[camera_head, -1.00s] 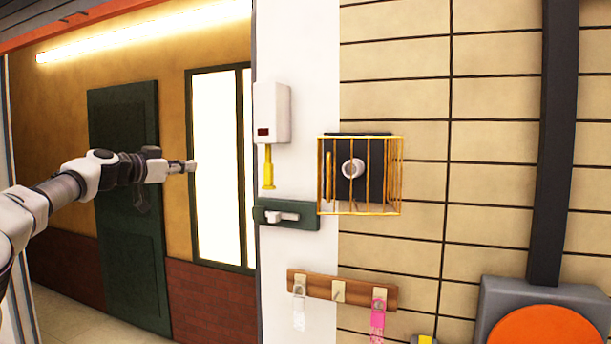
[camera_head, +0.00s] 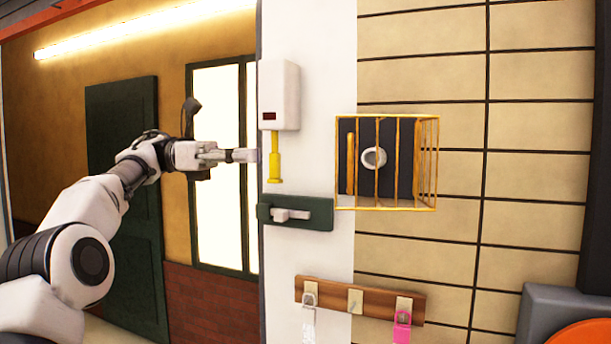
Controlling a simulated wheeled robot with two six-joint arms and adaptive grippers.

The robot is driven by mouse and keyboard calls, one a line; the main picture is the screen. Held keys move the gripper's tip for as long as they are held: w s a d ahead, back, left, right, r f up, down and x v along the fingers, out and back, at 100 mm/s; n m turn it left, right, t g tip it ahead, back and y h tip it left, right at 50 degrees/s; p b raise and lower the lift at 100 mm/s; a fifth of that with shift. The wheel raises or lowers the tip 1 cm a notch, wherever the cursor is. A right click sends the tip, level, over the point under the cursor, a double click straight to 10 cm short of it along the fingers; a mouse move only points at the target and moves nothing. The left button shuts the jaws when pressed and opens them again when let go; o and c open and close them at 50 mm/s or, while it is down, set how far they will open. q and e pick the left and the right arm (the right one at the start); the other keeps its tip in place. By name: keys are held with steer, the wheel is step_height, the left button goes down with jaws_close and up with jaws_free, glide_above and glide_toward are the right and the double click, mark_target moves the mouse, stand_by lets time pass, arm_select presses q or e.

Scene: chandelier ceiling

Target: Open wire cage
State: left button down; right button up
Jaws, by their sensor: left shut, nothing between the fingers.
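A yellow wire cage (camera_head: 436,165) is mounted on the wall right of centre. Behind its bars are a dark panel (camera_head: 400,150) and a round white knob (camera_head: 373,157). A thicker orange upright bar (camera_head: 351,163), perhaps a handle, stands at the cage's left side. The cage looks shut. My left gripper (camera_head: 254,155) is shut and empty. It points right, left of the cage and close in the picture to a yellow handle (camera_head: 275,160). Whether it touches that handle is unclear. My right gripper is not in view.
A white box (camera_head: 279,95) sits above the yellow handle. A green plate with a white lever (camera_head: 292,214) is below. A wooden hook rack (camera_head: 372,302) holds clear and pink tags. A grey and orange unit (camera_head: 570,318) is at lower right.

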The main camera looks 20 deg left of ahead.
arm_select(q)
steer(key=w+d+f+p, duration=0.1)
steer(key=d+p, duration=0.1)
steer(key=d, duration=1.3)
steer(key=shift+p, duration=0.3)
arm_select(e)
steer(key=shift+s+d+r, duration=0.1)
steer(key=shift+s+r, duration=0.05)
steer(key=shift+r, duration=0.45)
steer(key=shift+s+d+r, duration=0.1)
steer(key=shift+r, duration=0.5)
